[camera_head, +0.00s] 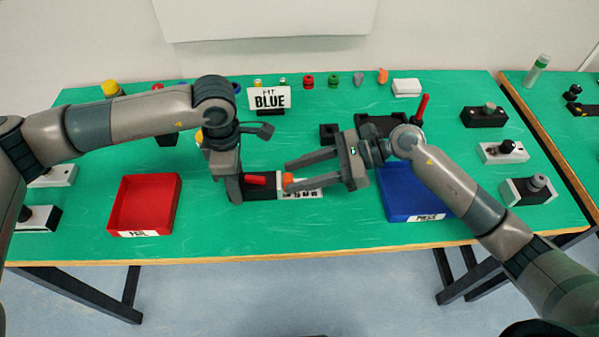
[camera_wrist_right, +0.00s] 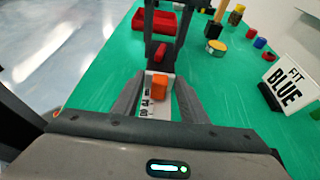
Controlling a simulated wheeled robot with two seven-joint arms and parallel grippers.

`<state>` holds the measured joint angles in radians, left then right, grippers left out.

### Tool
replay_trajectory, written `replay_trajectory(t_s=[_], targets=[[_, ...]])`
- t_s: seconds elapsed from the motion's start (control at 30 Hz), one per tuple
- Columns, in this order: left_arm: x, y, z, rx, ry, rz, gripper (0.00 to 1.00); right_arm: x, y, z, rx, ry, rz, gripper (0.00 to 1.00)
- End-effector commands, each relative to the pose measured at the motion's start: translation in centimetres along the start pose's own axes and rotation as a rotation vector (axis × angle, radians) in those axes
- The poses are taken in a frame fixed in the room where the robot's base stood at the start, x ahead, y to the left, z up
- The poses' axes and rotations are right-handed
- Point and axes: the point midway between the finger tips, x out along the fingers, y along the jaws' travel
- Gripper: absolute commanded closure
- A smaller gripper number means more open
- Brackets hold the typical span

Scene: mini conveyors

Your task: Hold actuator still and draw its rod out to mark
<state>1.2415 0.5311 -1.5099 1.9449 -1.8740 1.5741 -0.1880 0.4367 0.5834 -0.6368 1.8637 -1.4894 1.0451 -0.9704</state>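The actuator has a dark base, a red body (camera_head: 256,181) and an orange knob (camera_head: 287,179) at its right end, beside a white marked scale (camera_head: 308,193). My left gripper (camera_head: 234,196) points down at the actuator's left end; its dark fingers also show behind the red body (camera_wrist_right: 159,52) in the right wrist view. Whether they grip it is unclear. My right gripper (camera_head: 288,175) is open, reaching in from the right. In its wrist view, the orange knob (camera_wrist_right: 160,86) lies between the spread fingers, with gaps on both sides.
A red tray (camera_head: 177,208) stands left of the actuator and a blue tray (camera_head: 385,207) right of it, partly under my right arm. A "FIT BLUE" sign (camera_head: 269,98) stands behind. Several small parts line the back. Green table is clear in front.

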Motion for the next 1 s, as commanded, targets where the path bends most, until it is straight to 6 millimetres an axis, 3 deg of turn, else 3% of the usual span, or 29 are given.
replay_trajectory(t_s=[0.2,0.37,0.53,0.73,0.97,1.0], targets=[[0.3,-0.2,0.0,0.001,0.001,-0.006,0.95,0.0,0.0,-0.1,0.000,0.000,0.000,0.63],[0.3,-0.2,0.0,0.001,0.001,-0.006,0.95,0.0,0.0,-0.1,0.000,0.000,0.000,1.00],[0.3,-0.2,0.0,0.001,0.002,-0.006,0.95,-0.2,0.0,-0.2,0.000,0.001,0.000,1.00],[0.3,-0.2,-0.1,0.000,0.002,-0.006,0.95,-1.9,0.0,-0.9,0.001,0.003,-0.001,1.00],[0.3,-0.2,-0.1,0.000,0.003,-0.006,0.95,-1.9,0.0,-0.9,0.000,0.002,0.000,1.00],[0.3,-0.2,-0.1,-0.001,0.003,-0.006,0.95,-1.9,0.0,-0.9,0.000,0.002,0.000,0.78]])
